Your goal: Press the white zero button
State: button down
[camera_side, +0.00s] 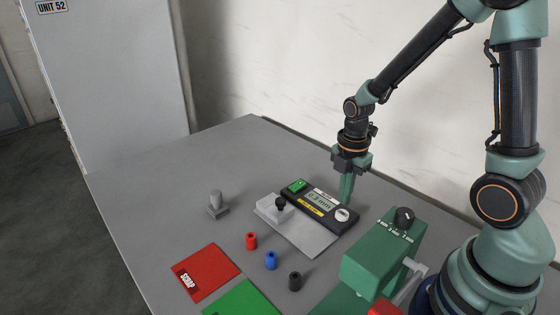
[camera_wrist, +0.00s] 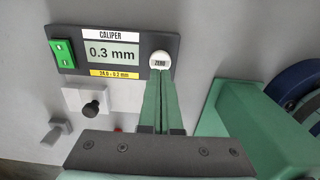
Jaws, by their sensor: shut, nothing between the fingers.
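The white zero button (camera_wrist: 160,58) is round and labelled ZERO. It sits at the right end of the dark caliper readout (camera_wrist: 122,41), whose screen reads 0.3 mm; in the side view the button (camera_side: 342,215) is at the readout's near right end. My gripper (camera_wrist: 160,72) is shut and empty, its green fingers pointing down. In the wrist view the fingertips reach the button's lower edge. In the side view the gripper (camera_side: 346,202) is just above and behind the button. I cannot tell whether the tips touch it.
A green switch (camera_side: 297,186) is at the readout's other end. A light plate with a black-knobbed block (camera_side: 275,207) lies in front. Red (camera_side: 251,241), blue (camera_side: 271,260) and black (camera_side: 295,281) pieces stand nearby. A green dispenser (camera_side: 385,255) stands at right, close to the readout.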

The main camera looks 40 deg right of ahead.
aim_at(343, 214)
jog(key=shift+f, duration=1.6)
jog(key=shift+s+f, duration=0.1)
jog(key=shift+f, duration=0.85)
notch_tip(343, 214, up, 14)
jog(key=shift+w+r, duration=0.25)
jog(key=shift+w, duration=0.05)
